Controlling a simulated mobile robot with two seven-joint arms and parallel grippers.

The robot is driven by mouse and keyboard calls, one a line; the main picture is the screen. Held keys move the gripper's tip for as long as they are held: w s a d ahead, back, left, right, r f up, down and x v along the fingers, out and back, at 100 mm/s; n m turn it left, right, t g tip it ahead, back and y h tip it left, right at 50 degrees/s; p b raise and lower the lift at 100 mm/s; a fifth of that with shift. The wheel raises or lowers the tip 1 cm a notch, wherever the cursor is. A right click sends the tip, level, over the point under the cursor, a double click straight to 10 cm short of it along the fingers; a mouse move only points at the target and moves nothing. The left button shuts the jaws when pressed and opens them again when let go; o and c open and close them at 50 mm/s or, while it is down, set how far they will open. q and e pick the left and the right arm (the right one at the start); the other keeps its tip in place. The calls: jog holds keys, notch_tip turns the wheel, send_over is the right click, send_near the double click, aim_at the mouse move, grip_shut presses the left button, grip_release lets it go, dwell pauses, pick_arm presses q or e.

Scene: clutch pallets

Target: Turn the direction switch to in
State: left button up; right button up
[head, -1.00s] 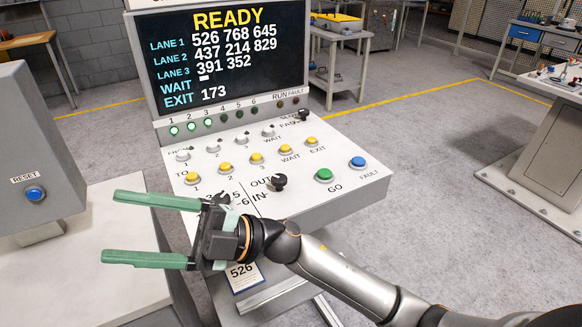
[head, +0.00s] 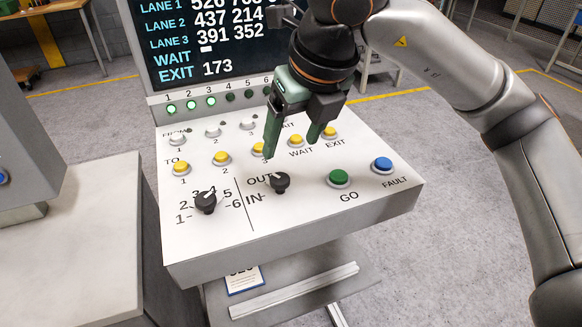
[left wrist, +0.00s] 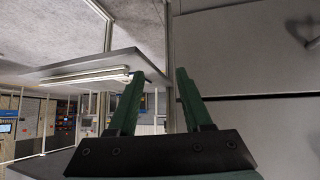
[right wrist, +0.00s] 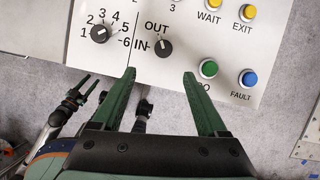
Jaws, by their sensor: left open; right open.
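The direction switch (head: 280,182) is a black knob between the OUT and IN labels on the white sloped panel (head: 310,225). It also shows in the right wrist view (right wrist: 163,48), where its pale mark seems to point up toward OUT. My right gripper (head: 291,146) is open and empty, pointing down above the panel just behind the switch in the head view. In the right wrist view its fingers (right wrist: 160,75) are spread apart with the switch between and beyond their tips. My left gripper (left wrist: 159,72) is open and empty in its own wrist view, away from the panel.
A black numbered dial (head: 205,202) stands left of the switch. The green GO button (head: 339,178) and blue FAULT button (head: 381,165) are to the right. Several yellow buttons (head: 221,158) line the panel behind. The display screen (head: 215,45) rises at the back.

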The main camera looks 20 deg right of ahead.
aim_at(280, 179)
jog(key=x, duration=1.2)
jog(key=shift+w+d+p, duration=0.25)
jog(key=shift+d+p, duration=0.05)
grip_shut()
